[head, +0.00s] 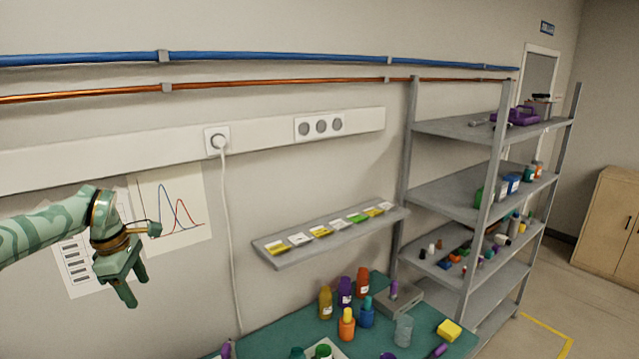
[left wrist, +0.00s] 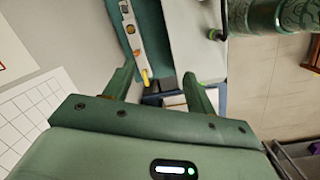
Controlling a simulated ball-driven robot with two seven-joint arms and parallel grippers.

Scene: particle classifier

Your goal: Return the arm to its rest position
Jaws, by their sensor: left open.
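My left arm comes in from the left in the head view, raised in front of the wall and its posters. My left gripper (head: 128,292) points downward with its fingers apart and nothing between them. In the left wrist view the same gripper (left wrist: 162,78) shows two spread green fingers with an empty gap. It is left of the bench and well apart from the things on it. My right gripper is not in view.
A green-topped bench (head: 270,343) holds bottles, a clear beaker (head: 403,331) and a yellow block (head: 449,330). A wall shelf (head: 285,260) with labelled cards hangs above. A grey shelving rack (head: 440,197) stands at right. A white cable (head: 232,250) hangs from the socket. Air around the gripper looks free.

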